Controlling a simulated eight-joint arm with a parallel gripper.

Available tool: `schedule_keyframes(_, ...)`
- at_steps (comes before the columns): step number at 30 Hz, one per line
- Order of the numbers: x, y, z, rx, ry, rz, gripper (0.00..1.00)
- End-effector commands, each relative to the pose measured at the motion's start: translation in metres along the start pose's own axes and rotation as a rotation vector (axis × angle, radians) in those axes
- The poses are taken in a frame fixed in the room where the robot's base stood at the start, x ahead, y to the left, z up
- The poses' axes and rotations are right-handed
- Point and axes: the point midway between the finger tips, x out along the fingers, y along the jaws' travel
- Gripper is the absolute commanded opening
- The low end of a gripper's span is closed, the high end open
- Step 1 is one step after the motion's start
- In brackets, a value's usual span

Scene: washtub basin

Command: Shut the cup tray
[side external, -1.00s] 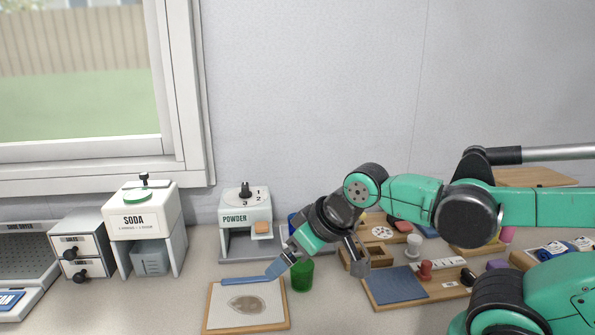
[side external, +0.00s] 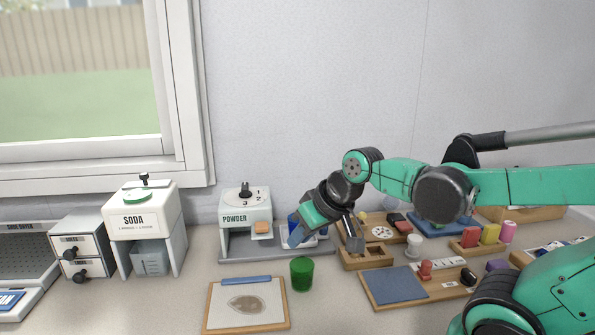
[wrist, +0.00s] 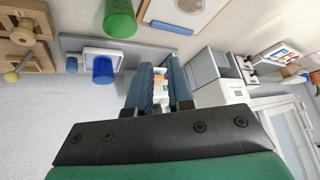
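The cup tray appears to be the white tray under the blue cup, right of the powder dispenser (side external: 246,208). How far the tray is pulled out is unclear.
A green cup (side external: 302,274) stands in front of the tray. A framed board (side external: 222,318) with a blue bar (side external: 246,280) lies at the front. Wooden trays with small items, including a blue pad (side external: 395,286), crowd the right. The soda dispenser (side external: 140,220) stands left.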

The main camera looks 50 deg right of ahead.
Motion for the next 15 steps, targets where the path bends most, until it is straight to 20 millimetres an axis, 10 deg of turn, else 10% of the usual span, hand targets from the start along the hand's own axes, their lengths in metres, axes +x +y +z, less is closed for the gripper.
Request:
schedule_keyframes(9,0.017,0.151,-0.031,0.526,0.023,0.022,0.00)
schedule_keyframes(15,0.017,0.206,-0.022,0.675,0.069,0.015,0.00)
